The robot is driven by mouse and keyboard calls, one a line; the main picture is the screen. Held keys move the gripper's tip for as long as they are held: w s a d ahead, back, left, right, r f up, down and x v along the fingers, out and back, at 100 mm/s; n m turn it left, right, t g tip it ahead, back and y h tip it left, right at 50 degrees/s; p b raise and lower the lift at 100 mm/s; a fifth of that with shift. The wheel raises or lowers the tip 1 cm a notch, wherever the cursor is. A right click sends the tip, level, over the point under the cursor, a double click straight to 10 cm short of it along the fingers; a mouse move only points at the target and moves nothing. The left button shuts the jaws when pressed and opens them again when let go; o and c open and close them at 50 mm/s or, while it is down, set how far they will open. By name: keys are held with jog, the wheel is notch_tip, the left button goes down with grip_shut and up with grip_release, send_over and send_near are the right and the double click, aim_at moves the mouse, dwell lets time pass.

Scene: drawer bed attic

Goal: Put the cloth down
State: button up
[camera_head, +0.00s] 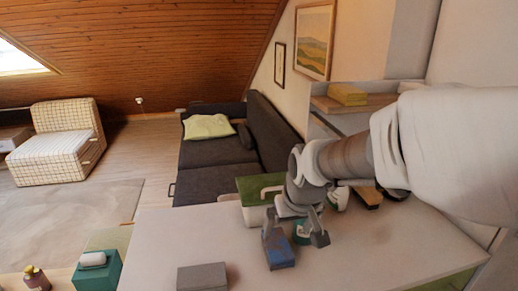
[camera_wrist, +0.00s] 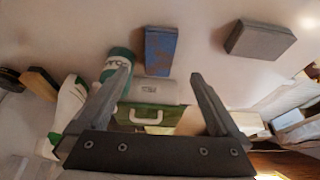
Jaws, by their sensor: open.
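My gripper (camera_head: 296,232) is open above the pale table top, and nothing shows between its fingers. It also shows in the wrist view (camera_wrist: 158,74), with its fingers spread wide. A plain grey block-like piece (camera_head: 203,277) lies nearer the front edge, and at the upper right of the wrist view (camera_wrist: 260,40). I cannot tell for certain which is the cloth.
A green and white container (camera_wrist: 117,64) stands close to the left finger. A green case with a white handle (camera_wrist: 150,117), a white bottle (camera_wrist: 70,103) and a brush-like item (camera_wrist: 40,83) are nearby. A dark sofa (camera_head: 213,182) stands behind the table. The table's right front is clear.

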jog(key=b, duration=0.2)
send_near(280, 252)
jog(key=x, duration=0.5)
jog(key=shift+w+r, duration=0.15)
jog(key=shift+w, duration=0.1)
jog(key=x, duration=0.3)
jog(key=b+x, duration=0.1)
jog(key=x, duration=0.1)
jog(key=shift+s+f, duration=0.2)
jog(key=shift+s, duration=0.05)
jog(key=shift+r, duration=0.1)
jog(key=c, duration=1.3)
